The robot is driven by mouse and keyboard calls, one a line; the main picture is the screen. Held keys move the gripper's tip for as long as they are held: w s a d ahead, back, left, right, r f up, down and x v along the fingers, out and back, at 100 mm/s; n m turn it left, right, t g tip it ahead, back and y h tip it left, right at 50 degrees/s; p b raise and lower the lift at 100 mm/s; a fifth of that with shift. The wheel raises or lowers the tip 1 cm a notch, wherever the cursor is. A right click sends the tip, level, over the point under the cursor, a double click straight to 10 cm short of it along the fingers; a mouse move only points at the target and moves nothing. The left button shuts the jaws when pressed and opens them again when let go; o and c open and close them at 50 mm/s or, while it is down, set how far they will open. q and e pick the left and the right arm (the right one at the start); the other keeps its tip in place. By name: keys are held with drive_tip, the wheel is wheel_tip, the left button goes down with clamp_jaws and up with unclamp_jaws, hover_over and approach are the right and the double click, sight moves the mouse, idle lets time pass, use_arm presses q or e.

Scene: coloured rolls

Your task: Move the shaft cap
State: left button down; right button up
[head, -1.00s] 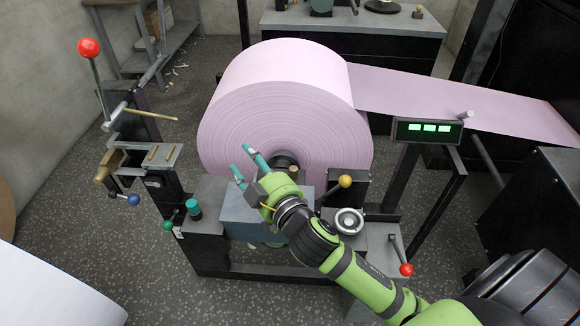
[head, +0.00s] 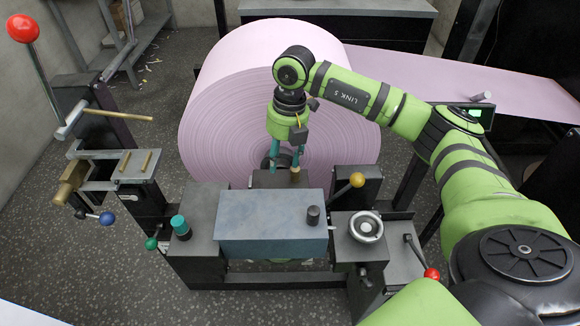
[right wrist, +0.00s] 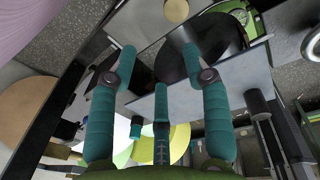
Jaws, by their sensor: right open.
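My right gripper (head: 286,170) hangs with its teal fingers pointing down in front of the centre of the pink roll (head: 225,100). In the right wrist view its fingers (right wrist: 159,56) are spread and nothing is between the tips. The dark shaft end (head: 269,160) at the roll's core is partly hidden by the fingers. A short dark cylindrical cap (head: 312,215) stands upright on the blue-grey box (head: 270,240), below and apart from the fingertips. I cannot tell for certain which of these is the shaft cap. My left gripper is not in view.
A teal knob (head: 180,226) stands left of the box. A yellow-knobbed lever (head: 357,180), a handwheel (head: 366,227) and a red-knobbed lever (head: 431,273) are at the right. A tall red-knobbed lever (head: 23,28) stands far left. Open floor lies left of the roll.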

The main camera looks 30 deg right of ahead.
sight(280, 184)
drive_tip(key=d+m+h, duration=0.1)
drive_tip(key=d, duration=0.2)
drive_tip(key=shift+d+r, duration=0.1)
drive_tip(key=shift+d, duration=0.25)
wheel_tip(280, 184, down, 6)
drive_tip(key=shift+r+p, duration=0.25)
drive_tip(key=shift+p, duration=0.15)
drive_tip(key=shift+f, duration=0.6)
clamp_jaws()
